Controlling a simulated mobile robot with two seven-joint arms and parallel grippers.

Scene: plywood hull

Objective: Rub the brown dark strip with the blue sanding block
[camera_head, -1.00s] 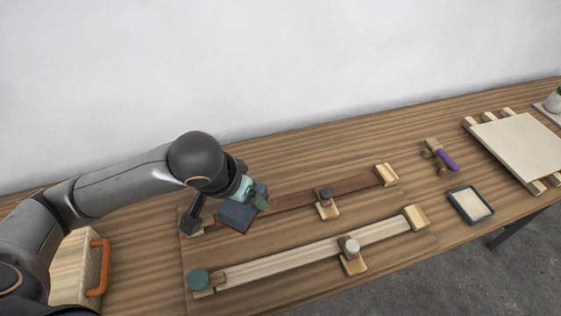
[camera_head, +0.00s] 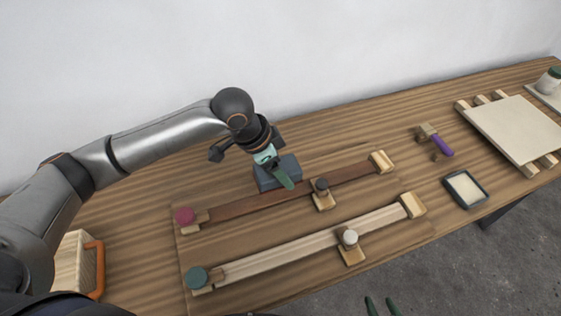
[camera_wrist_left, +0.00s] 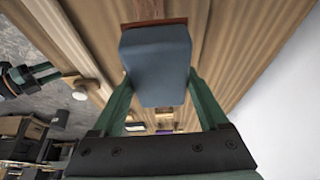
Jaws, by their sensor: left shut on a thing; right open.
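The blue sanding block (camera_head: 268,180) is held in my left gripper (camera_head: 280,174), whose green fingers are shut on its sides. The brown dark strip (camera_head: 245,205) runs diagonally on the board between wooden end blocks. The sanding block is at the strip's middle part, along its far edge; I cannot tell whether it touches. In the left wrist view the block (camera_wrist_left: 156,65) sits between the fingers, with a reddish-brown face towards the dark strip (camera_wrist_left: 148,9). My right gripper (camera_head: 381,306) shows only its green tips at the bottom edge, open and empty.
A pale strip (camera_head: 290,252) lies nearer, with a teal knob (camera_head: 197,277) at its left end. A red knob (camera_head: 184,216) and a dark-topped clamp (camera_head: 322,192) stand on the dark strip's line. A purple-handled tool (camera_head: 440,145) and shallow tray (camera_head: 465,189) lie right.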

